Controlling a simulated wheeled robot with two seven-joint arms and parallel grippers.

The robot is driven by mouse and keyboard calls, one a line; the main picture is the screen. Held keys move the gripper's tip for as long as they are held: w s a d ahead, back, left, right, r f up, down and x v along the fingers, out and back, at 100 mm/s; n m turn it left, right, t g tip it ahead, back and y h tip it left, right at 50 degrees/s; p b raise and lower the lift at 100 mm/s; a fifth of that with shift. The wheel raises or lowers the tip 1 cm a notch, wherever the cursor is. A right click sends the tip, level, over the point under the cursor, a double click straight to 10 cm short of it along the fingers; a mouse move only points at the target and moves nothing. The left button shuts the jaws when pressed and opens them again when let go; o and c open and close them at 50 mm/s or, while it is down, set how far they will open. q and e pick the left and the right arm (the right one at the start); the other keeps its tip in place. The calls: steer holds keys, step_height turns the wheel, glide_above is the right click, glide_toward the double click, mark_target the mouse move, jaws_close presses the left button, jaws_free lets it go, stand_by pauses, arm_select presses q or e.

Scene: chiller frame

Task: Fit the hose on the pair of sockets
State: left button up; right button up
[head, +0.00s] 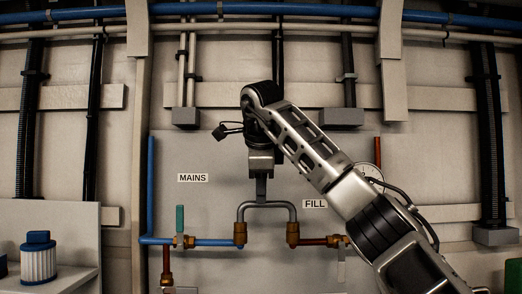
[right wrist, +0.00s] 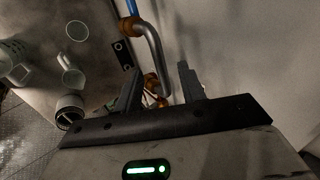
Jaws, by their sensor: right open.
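The hose (head: 266,204) is a grey inverted U in front of the wall panel. Its two ends meet the left brass socket (head: 240,233) and the right brass socket (head: 292,233); how deep they sit cannot be told. My right gripper (head: 261,188) is pointing down at the middle of the hose's top. In the right wrist view, my right gripper (right wrist: 159,70) has its fingers apart, with the grey hose (right wrist: 153,45) running between or just beyond their tips. Whether a finger touches the hose is unclear. My left gripper is not in view.
A blue pipe (head: 214,242) with a green-handled valve (head: 180,219) joins the left socket; a copper pipe (head: 313,241) joins the right. MAINS (head: 192,178) and FILL (head: 314,204) labels mark the panel. A gauge (head: 369,172) is behind my arm. A blue-capped filter (head: 38,259) stands on a left shelf.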

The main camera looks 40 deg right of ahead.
steer(key=p+v, duration=0.1)
steer(key=v, duration=0.9)
steer(key=shift+r, duration=0.2)
steer(key=shift+s+a, duration=0.1)
